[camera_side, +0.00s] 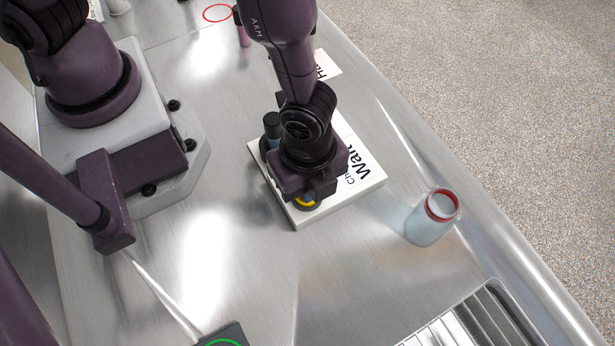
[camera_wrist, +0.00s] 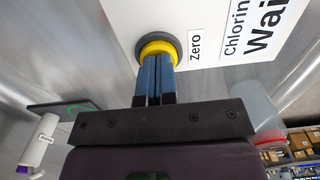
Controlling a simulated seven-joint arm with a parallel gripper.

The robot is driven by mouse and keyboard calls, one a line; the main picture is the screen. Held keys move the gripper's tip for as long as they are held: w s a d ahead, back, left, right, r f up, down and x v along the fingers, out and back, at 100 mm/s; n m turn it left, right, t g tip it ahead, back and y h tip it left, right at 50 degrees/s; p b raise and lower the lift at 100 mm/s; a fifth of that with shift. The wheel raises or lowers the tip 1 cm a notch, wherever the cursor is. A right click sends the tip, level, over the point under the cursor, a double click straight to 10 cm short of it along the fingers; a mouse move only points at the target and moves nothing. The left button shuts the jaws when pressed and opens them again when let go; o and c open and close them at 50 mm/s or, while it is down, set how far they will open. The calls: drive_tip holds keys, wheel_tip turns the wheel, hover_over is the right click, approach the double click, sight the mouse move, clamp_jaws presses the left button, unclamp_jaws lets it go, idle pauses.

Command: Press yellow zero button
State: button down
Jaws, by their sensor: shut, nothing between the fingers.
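The yellow button (camera_wrist: 157,47) has a dark round collar and sits on a white box (camera_wrist: 215,15), with a "Zero" label beside it. In the side view the button (camera_side: 305,203) is mostly hidden under my gripper (camera_side: 309,192). In the wrist view the blue fingertips of my gripper (camera_wrist: 158,62) are together, with nothing between them. They overlap the lower part of the button and look to be at or touching its face. I cannot tell whether it is pushed in. The box (camera_side: 300,222) also carries large printed words, "Wait" among them.
A jar with a red rim (camera_side: 432,218) stands right of the box. A dark pad with a green ring (camera_side: 222,340) lies at the bottom edge. A slatted metal rack (camera_side: 470,328) is at lower right. A dark-capped cylinder (camera_side: 271,126) stands by the box's back left.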

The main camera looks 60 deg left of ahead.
drive_tip(key=shift+w+d+f, duration=0.1)
drive_tip(key=shift+f, duration=0.6)
drive_tip(key=shift+r, duration=0.45)
wheel_tip(320, 180, up, 14)
drive_tip(key=shift+r, duration=0.25)
drive_tip(key=s+a+r+n+t, duration=0.1)
drive_tip(key=a+r+n+t, duration=0.1)
drive_tip(key=a+r+n, duration=0.6)
drive_tip(key=s+a+r+n+t, duration=0.1)
drive_tip(key=a+r+n+t, duration=0.2)
drive_tip(key=a+r+n, duration=0.5)
drive_tip(key=a+n, duration=0.2)
drive_tip(key=a, duration=0.4)
drive_tip(key=shift+a+r+t, duration=0.25)
drive_tip(key=shift+r+t, duration=0.05)
